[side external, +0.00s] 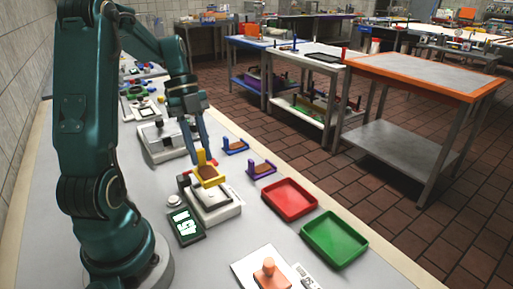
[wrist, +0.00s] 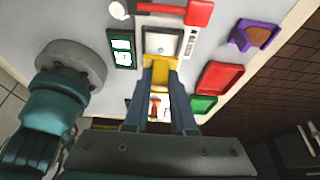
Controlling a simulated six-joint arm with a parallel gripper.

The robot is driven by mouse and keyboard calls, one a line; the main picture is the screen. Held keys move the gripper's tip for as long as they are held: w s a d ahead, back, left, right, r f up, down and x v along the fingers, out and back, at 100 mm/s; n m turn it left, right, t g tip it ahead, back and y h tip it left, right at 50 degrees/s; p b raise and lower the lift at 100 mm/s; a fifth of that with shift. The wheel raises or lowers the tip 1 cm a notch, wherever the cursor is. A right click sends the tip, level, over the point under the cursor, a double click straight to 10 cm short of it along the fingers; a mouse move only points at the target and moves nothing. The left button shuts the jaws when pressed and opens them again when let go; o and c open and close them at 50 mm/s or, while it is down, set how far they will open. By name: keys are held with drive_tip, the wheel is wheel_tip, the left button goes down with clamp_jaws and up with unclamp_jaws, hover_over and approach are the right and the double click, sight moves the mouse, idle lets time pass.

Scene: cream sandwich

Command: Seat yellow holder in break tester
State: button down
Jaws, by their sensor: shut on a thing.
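My gripper (side external: 197,150) is shut on the upright tab of the yellow holder (side external: 208,179), which carries a brown biscuit piece in the side view. The holder is over the back part of the break tester (side external: 228,212), a white-grey machine. From the side I cannot tell whether the holder touches it. In the wrist view my gripper (wrist: 160,68) grips the yellow holder (wrist: 160,76) at the near edge of the tester's pale plate (wrist: 161,42). The tester's red lever (wrist: 190,13) lies on the far side. The fingers hide part of the holder.
A dark display (side external: 186,226) stands beside the tester. A blue holder (side external: 235,147) and a purple holder (side external: 262,169) sit behind it. A red tray (side external: 289,198) and a green tray (side external: 335,239) lie to the right. Another grey machine (side external: 160,146) stands farther back.

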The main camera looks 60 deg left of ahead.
drive_tip(key=shift+f, duration=2.65)
drive_tip(key=c, duration=0.7)
unclamp_jaws()
drive_tip(key=shift+f, duration=0.1)
drive_tip(key=shift+c, duration=0.2)
drive_tip(key=v, duration=1.2)
wheel_tip(320, 180, up, 2)
drive_tip(key=n+t+y, duration=0.1)
drive_tip(key=n+y, duration=0.3)
drive_tip(key=n, duration=0.4)
hover_over(202, 167)
drive_tip(key=w+d, duration=0.1)
drive_tip(key=d, duration=0.5)
drive_tip(key=s+d+f+n+t, duration=0.2)
drive_tip(key=s+d+n+t, duration=0.2)
drive_tip(key=d+n, duration=0.5)
drive_tip(key=shift+s+f+n+t, duration=0.2)
drive_tip(key=shift+s+n+t, duration=0.1)
drive_tip(key=shift+s+n, duration=0.2)
